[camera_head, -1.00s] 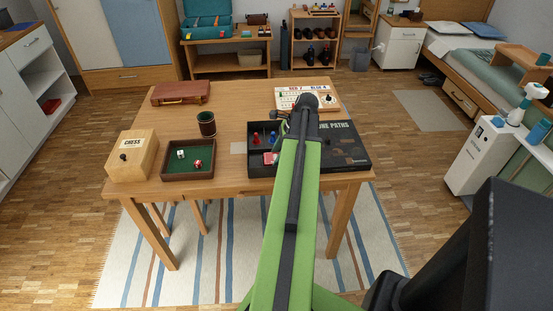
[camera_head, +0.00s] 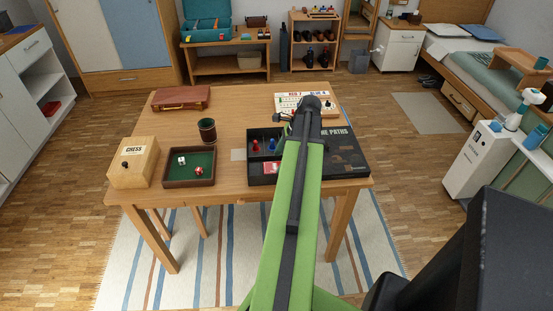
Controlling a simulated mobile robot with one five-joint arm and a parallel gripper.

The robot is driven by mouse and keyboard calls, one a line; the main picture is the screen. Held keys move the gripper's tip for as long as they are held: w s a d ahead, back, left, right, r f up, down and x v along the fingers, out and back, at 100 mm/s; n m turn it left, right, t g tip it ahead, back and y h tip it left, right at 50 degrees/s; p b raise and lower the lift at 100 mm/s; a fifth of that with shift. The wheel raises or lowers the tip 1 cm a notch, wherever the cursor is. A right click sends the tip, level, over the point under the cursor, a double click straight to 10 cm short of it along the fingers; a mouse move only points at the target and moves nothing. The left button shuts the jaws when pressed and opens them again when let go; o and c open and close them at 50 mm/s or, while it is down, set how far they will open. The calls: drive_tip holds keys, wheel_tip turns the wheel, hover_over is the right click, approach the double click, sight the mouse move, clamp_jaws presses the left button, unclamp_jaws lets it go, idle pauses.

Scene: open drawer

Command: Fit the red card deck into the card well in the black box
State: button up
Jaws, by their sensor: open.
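The black box (camera_head: 342,157) lies open at the right front of the table, with pawns in its back left compartment. The red card deck (camera_head: 271,168) shows as a red and white patch in the front left compartment, which I take to be the card well. It looks flat there, but it is too small to tell how deep it sits. My arm crosses the middle of the box and hides part of it. A small dark part of my gripper (camera_head: 283,117) shows left of the wrist, above the back of the box, apart from the deck. It is open and looks empty.
A red pawn (camera_head: 256,146) and a blue pawn (camera_head: 272,144) stand in the box. A dice tray (camera_head: 190,181), dice cup (camera_head: 207,131), chess box (camera_head: 133,163), brown case (camera_head: 181,97) and white score board (camera_head: 290,101) are also on the table.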

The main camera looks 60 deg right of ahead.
drive_tip(key=p+v, duration=0.6)
drive_tip(key=v, duration=0.3)
drive_tip(key=shift+w+d, duration=0.1)
drive_tip(key=w+a+f+n+g, duration=0.1)
drive_tip(key=w+a+n+g, duration=0.2)
drive_tip(key=w+a+n, duration=1.55)
drive_tip(key=w+a+n+h, duration=0.1)
drive_tip(key=w+a+n, duration=0.1)
drive_tip(key=a, duration=0.9)
drive_tip(key=w+a+n, duration=0.2)
drive_tip(key=a+n, duration=0.3)
drive_tip(key=a, duration=0.7)
drive_tip(key=w+a+n+h, duration=0.1)
drive_tip(key=w+a+n, duration=0.2)
drive_tip(key=a, duration=0.9)
drive_tip(key=shift+f+g+h, duration=0.3)
drive_tip(key=shift+f, duration=0.1)
drive_tip(key=shift+w+a, duration=0.15)
